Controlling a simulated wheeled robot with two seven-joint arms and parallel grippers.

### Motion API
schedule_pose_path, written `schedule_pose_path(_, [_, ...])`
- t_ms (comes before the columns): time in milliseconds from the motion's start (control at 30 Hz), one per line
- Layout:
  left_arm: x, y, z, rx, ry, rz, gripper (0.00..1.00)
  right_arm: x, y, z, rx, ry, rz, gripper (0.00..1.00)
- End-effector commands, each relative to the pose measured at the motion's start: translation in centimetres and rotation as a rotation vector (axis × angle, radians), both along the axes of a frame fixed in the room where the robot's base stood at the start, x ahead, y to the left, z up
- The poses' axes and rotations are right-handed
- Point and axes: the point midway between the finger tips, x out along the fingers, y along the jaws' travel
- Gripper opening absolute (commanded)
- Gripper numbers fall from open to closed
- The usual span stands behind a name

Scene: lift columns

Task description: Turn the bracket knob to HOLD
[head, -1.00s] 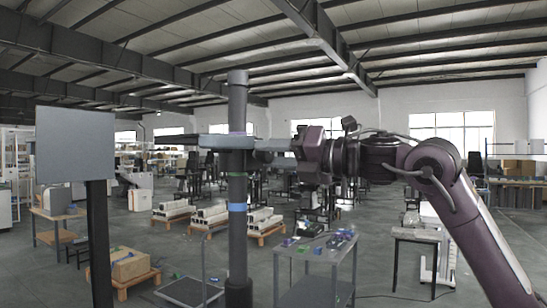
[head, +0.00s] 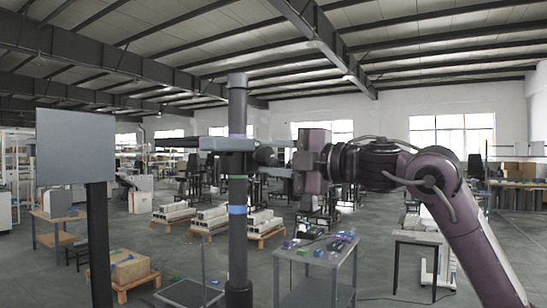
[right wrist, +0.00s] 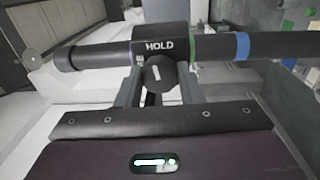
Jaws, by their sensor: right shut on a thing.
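The bracket (head: 228,144) is a grey clamp around a dark upright column (head: 238,190). Its dark round knob (head: 265,155) sticks out on the right side. My right gripper (head: 276,157) is at the knob, coming from the right. In the right wrist view, its two grey fingers are shut on the knob (right wrist: 160,76), one on each side. The knob's white mark stands nearly upright, pointing at the word HOLD on the dark bracket housing (right wrist: 178,36). Part of the knob is hidden by the fingers. My left gripper is not in view.
The column carries a blue band (head: 237,209). A grey panel on a black post (head: 76,146) stands at the left. A grey table (head: 318,262) with small coloured items stands below my right arm. Pallets with white blocks are farther back.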

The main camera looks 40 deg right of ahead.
Motion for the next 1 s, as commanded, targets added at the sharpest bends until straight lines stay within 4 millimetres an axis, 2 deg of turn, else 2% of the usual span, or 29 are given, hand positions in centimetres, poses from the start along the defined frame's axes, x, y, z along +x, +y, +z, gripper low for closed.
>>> schedule_pose_path(333, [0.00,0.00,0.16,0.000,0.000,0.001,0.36,-0.09,-0.08,0.24,0.133,0.032,-0.003,0.11])
schedule_pose_path(867, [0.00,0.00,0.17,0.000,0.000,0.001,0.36,-0.10,-0.09,0.26,0.155,0.038,-0.003,0.11])
schedule_pose_path(900, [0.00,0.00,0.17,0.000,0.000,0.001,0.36,-0.10,-0.09,0.26,0.155,0.038,-0.003,0.36])
schedule_pose_path(1000, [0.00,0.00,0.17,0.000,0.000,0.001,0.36,-0.08,-0.07,0.22,0.155,0.038,-0.003,0.50])
